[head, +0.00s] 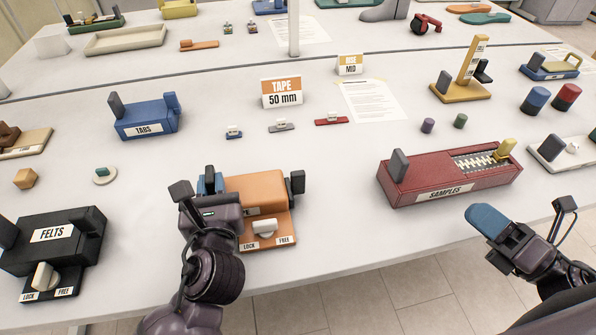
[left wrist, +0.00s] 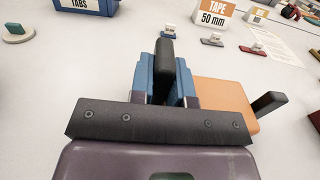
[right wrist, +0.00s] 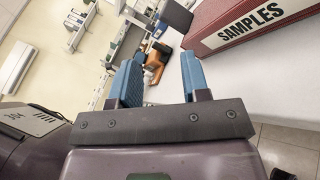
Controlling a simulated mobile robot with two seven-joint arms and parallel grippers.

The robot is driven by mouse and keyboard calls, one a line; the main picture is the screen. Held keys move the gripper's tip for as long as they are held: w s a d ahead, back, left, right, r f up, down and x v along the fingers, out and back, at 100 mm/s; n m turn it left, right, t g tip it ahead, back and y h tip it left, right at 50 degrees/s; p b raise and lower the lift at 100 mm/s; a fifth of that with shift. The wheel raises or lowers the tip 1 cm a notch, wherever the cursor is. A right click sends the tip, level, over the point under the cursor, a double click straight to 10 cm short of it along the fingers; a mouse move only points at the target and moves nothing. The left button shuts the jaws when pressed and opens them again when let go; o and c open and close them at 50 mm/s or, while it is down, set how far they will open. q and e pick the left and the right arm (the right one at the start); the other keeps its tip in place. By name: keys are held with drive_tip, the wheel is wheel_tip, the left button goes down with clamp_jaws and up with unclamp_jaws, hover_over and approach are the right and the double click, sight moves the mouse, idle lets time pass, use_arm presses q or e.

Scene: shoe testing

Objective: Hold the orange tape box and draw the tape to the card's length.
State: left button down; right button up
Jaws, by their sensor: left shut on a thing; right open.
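The orange tape box (head: 262,190) sits near the table's front edge, with a LOCK/FREE plate and a white lever (head: 265,228) on its front. A dark tab (head: 297,182) stands on its right side. My left gripper (head: 208,182) is at its left end, shut on a dark upright handle (left wrist: 165,68), as the left wrist view shows. The card (head: 282,92) reads TAPE 50 mm and stands upright behind the box. My right gripper (right wrist: 160,80) is open and empty, off the front edge at the right. The tape itself is not clearly visible.
A dark red SAMPLES box (head: 440,180) stands right of the tape box. A black FELTS box (head: 50,240) is at the front left and a blue TABS box (head: 146,118) behind. The table between the tape box and the SAMPLES box is clear.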

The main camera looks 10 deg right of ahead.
drive_tip(key=w+a+r+y, duration=0.3)
wheel_tip(320, 180, up, 6)
drive_tip(key=n+g+h, duration=0.8)
drive_tip(key=n+g, duration=0.9)
drive_tip(key=n, duration=0.5)
hover_over(299, 172)
drive_tip(key=d, duration=0.4)
drive_tip(key=shift+h, duration=0.3)
drive_tip(key=x, duration=1.2)
drive_tip(key=shift+w+d, duration=0.1)
clamp_jaws()
